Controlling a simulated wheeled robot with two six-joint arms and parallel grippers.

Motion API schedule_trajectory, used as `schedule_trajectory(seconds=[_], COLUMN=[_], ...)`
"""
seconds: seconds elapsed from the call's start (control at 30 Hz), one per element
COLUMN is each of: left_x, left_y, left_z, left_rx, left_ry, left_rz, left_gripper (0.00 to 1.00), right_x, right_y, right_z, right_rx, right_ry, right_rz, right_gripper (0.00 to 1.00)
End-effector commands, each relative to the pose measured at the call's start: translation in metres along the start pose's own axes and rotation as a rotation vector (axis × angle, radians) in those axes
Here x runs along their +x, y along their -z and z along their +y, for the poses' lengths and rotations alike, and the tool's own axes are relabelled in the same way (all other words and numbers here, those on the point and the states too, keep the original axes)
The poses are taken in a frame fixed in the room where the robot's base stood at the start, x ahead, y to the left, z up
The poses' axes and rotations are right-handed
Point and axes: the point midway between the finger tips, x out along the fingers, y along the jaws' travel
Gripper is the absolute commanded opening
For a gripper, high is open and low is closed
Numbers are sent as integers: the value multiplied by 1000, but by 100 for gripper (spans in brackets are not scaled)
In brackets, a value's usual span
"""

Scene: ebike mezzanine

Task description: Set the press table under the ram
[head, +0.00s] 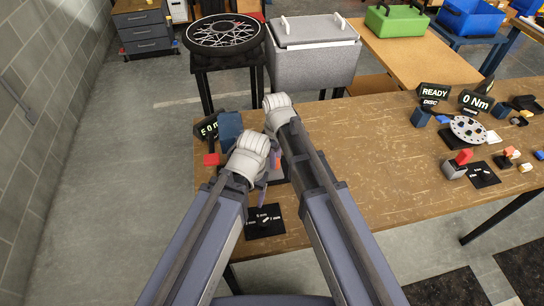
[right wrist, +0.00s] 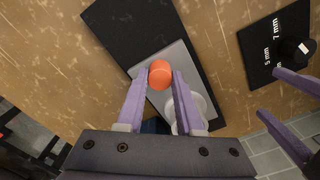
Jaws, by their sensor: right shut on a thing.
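My right gripper (right wrist: 159,75) is shut on an orange round knob (right wrist: 160,69) in the right wrist view. The knob sits at the end of a grey plate (right wrist: 178,56), probably the press table, which lies on a black base (right wrist: 120,35). A pale round part (right wrist: 201,106) shows behind the right finger; the ram cannot be made out. In the head view the orange knob (head: 277,157) shows between my arms, with most of the plate hidden. My left gripper (right wrist: 268,93) is open and empty at the right edge of the right wrist view, near a black dial plate.
The black dial plate (head: 265,221) marked 5 mm and 7 mm lies near the table's front edge. A blue block (head: 229,127) and a black display (head: 207,128) stand behind my left wrist. The wooden table (head: 350,150) is clear to the right, up to a perforated disc (head: 467,129).

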Motion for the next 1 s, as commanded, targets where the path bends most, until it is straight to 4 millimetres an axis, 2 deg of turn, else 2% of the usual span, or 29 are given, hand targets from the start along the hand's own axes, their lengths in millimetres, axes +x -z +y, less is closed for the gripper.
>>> schedule_trajectory(seconds=[0.37, 0.4, 0.63, 1.0], left_x=[0, 0, 0, -3], left_y=[0, 0, 0, 0], left_z=[0, 0, 0, 0], left_rx=[0, 0, 0, 0], left_ry=[0, 0, 0, 0], left_rz=[0, 0, 0, 0], left_gripper=[70, 70, 70, 70], right_x=[0, 0, 0, -3], right_y=[-3, -3, -3, -3], right_z=[0, 0, 0, 0], right_rx=[0, 0, 0, 0], right_ry=[0, 0, -1, -1], right_rz=[-2, -2, -2, -2], right_gripper=[0, 40, 66, 66])
